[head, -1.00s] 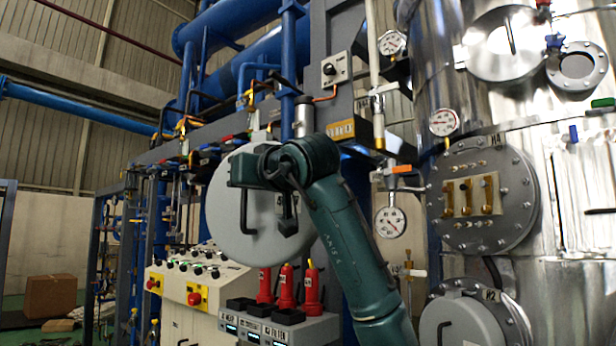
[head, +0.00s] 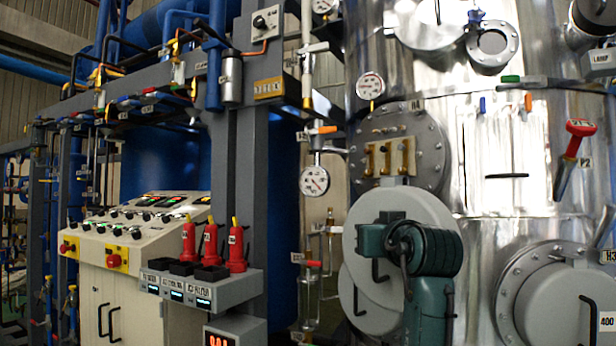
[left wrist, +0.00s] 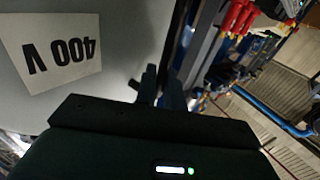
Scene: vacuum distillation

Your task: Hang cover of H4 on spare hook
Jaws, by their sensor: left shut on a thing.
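A round grey cover (head: 425,205) hangs in front of the silver vessel in the head view, held by my left gripper (head: 403,252). The gripper is shut on it; my green arm hides the fingertips and part of the cover. In the left wrist view, the fingers (left wrist: 160,87) are beside a grey surface with a "400 V" label (left wrist: 62,55), apparently the cover. The uncovered H4 flange (head: 400,150), with brass fittings inside, is just above and behind the cover. I cannot pick out the spare hook. My right gripper is not in view.
Another grey round cover (head: 365,305) sits below, partly hidden. The H3 cover (head: 560,300) is at lower right. A red-handled tool (head: 575,145) hangs on the vessel.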

